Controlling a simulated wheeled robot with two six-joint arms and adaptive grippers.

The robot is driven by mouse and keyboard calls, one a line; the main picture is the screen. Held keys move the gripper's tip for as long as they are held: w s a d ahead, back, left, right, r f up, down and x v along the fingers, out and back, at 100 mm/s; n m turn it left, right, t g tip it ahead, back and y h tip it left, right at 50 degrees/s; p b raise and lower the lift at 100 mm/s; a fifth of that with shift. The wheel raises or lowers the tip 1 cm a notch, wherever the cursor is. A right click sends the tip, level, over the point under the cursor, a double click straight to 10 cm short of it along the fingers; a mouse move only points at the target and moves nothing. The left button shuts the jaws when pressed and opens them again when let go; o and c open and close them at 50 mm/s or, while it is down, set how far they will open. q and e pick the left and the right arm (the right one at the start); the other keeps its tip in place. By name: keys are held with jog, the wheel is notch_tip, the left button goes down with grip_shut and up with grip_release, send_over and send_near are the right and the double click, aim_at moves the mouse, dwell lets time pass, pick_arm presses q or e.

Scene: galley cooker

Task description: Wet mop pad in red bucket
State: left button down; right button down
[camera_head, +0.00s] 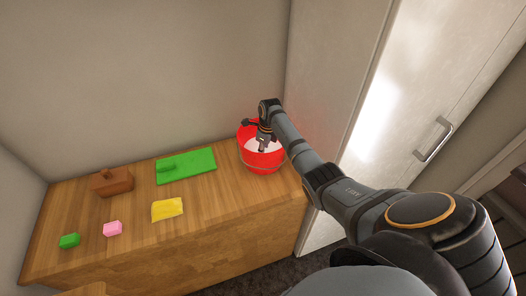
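A red bucket (265,163) stands at the right end of the wooden counter, against the wall side. Its inside looks whitish. My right arm comes in from the right, and its gripper (263,146) points down into the bucket's mouth. The fingertips are small and dark, and whether they are apart or hold something is not clear. No mop pad can be told for sure; a flat green piece (200,167) with a smaller green part on it lies left of the bucket. My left gripper is not in view.
The wooden counter (235,205) also holds a brown block-like item (112,182), a yellow cloth (167,209), a pink block (112,228) and a green block (69,241). A tall cabinet with a metal handle (433,139) stands right of the bucket. The counter's front right is clear.

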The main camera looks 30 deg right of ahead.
jog(key=shift+f, duration=0.15)
dwell(1.2)
jog(key=shift+p, duration=0.35)
notch_tip(320, 180, up, 7)
jog(key=p, duration=0.8)
jog(key=shift+r+p, duration=0.2)
jog(key=shift+p, duration=0.1)
jog(key=shift+f, duration=0.1)
